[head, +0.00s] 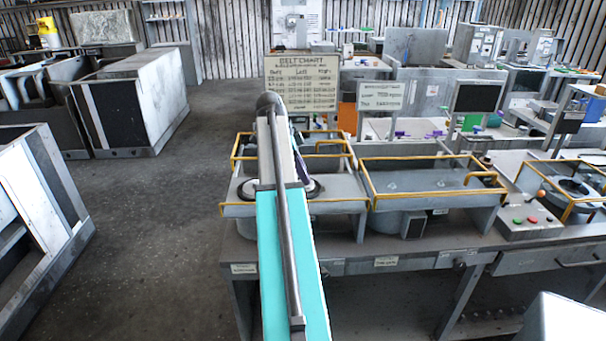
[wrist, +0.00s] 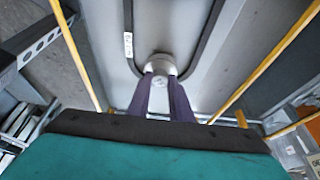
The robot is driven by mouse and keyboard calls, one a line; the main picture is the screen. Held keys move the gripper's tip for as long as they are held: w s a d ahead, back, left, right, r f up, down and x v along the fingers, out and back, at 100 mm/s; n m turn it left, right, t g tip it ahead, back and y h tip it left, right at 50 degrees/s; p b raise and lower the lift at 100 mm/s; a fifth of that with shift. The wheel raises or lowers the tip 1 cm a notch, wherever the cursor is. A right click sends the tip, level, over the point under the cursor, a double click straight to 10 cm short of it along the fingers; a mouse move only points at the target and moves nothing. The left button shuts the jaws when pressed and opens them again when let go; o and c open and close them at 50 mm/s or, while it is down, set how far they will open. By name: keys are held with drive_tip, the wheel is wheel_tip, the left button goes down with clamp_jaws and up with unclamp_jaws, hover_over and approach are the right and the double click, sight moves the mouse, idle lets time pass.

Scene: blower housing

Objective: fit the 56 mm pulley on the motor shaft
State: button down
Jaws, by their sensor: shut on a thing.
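In the wrist view my gripper (wrist: 162,86) has its two dark purple fingers closed on a small light grey round piece (wrist: 160,64), which I take to be the pulley. Its near face shows between the fingertips. A dark U-shaped band (wrist: 130,62) with a white tag curves around it on the grey housing; whether the band is a belt or a slot edge I cannot tell. The motor shaft is not distinguishable, and I cannot tell whether the pulley is on it. In the head view my arm hides the pulley and most of the gripper.
Yellow rails (head: 430,160) edge the open trays on the grey bench (head: 340,254), and rails also flank the gripper in the wrist view (wrist: 262,68). A belt chart board (head: 303,82) stands behind. A button box (head: 525,221) is at right. Floor at left (head: 150,235) is clear.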

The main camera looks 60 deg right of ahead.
drive_tip(key=shift+f, duration=0.4)
idle(0.3)
drive_tip(key=c, duration=1.5)
unclamp_jaws()
drive_tip(key=shift+r, duration=0.1)
drive_tip(key=shift+r+p, duration=0.6)
drive_tip(key=shift+r, duration=0.55)
drive_tip(key=shift+r, duration=0.1)
drive_tip(key=shift+r+p, duration=1.3)
drive_tip(key=shift+r, duration=1.1)
drive_tip(key=shift+s, duration=0.1)
